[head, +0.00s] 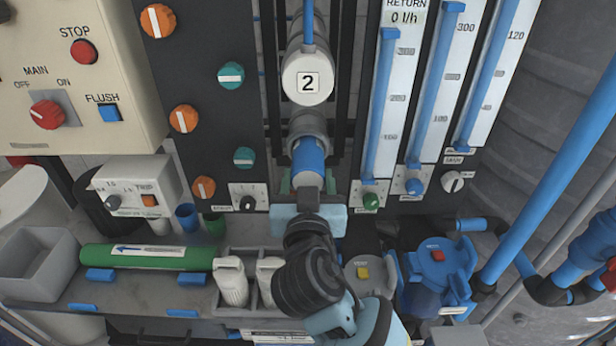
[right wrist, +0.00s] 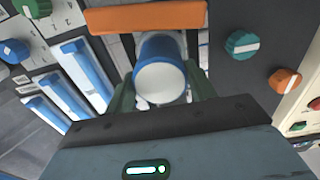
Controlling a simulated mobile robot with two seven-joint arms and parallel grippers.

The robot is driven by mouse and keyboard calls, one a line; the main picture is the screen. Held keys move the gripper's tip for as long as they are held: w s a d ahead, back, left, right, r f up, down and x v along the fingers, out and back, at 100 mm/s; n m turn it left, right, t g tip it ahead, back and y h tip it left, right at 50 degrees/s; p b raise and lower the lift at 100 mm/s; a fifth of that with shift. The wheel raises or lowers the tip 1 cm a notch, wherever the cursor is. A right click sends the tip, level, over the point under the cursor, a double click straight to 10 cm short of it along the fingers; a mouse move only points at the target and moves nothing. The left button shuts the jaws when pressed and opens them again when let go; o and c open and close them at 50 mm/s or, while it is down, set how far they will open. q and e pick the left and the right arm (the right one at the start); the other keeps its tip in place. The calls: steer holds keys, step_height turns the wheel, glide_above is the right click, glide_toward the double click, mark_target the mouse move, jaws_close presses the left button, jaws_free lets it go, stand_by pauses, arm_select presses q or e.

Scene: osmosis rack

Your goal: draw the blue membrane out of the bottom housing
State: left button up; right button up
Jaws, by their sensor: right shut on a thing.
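The blue membrane (head: 309,158) sticks partly out of the open grey end of the bottom housing (head: 307,124), below the white cap marked 2. The rest of it is hidden inside the housing. My right gripper (head: 308,185) is shut on the membrane's near end, one finger on each side. In the right wrist view, the membrane's pale round end face (right wrist: 160,83) and blue rim show between the green fingers of my right gripper (right wrist: 162,90). My left gripper is in neither view.
The cap marked 2 (head: 308,78) is just above. Blue flowmeter tubes (head: 380,105) stand to the right, and a dark panel with orange and teal knobs (head: 231,76) to the left. A cluttered bench (head: 190,290) with a green cylinder (head: 150,257) lies below.

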steer(key=shift+s+p, duration=0.3)
steer(key=shift+s, duration=2.45)
steer(key=o, duration=1.2)
steer(key=shift+f, duration=0.1)
